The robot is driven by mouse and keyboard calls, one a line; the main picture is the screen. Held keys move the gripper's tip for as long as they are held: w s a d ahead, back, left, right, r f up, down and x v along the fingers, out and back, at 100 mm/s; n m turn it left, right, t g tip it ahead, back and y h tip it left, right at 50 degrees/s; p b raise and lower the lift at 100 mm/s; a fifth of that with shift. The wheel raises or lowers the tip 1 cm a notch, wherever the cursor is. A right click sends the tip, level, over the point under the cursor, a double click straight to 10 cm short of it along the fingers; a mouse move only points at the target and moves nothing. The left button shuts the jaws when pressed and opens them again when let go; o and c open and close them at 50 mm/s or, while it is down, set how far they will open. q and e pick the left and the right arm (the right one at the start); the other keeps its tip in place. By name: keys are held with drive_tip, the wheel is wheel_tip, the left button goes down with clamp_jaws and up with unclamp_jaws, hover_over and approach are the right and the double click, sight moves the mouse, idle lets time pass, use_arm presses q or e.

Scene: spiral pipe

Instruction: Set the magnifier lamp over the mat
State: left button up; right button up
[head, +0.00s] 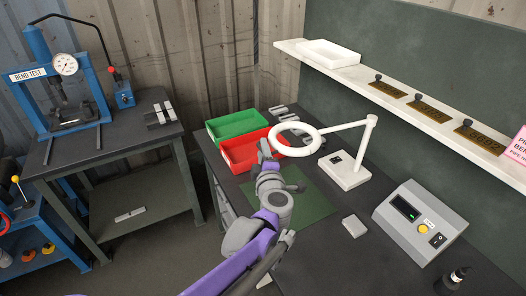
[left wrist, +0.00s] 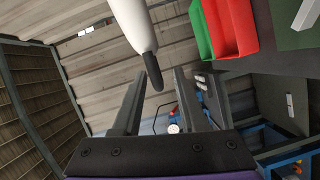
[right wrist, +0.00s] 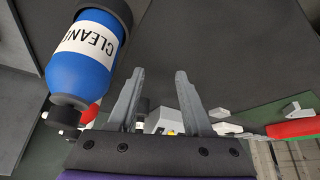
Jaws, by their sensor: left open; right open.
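The white magnifier lamp (head: 351,172) stands on the dark bench, its arm reaching left to a ring head (head: 296,151). In the head view the ring appears behind the green mat (head: 315,206), beside the red tray. My left gripper (head: 266,148) is at the ring's left side. In the left wrist view a white lamp part with a dark grip (left wrist: 151,68) reaches down toward the gap between the open left fingers (left wrist: 158,75); contact cannot be told. My right gripper (right wrist: 160,73) is open and empty. It is not seen in the head view.
Red (head: 243,153) and green (head: 236,125) trays stand at the bench's far left. A grey control box (head: 420,222) and small grey block (head: 354,226) are to the right. A shelf (head: 405,100) runs along the wall. A blue bottle (right wrist: 82,62) is close beside my right gripper.

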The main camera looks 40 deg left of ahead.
use_arm(q)
drive_tip(key=v, duration=1.1)
idle(0.3)
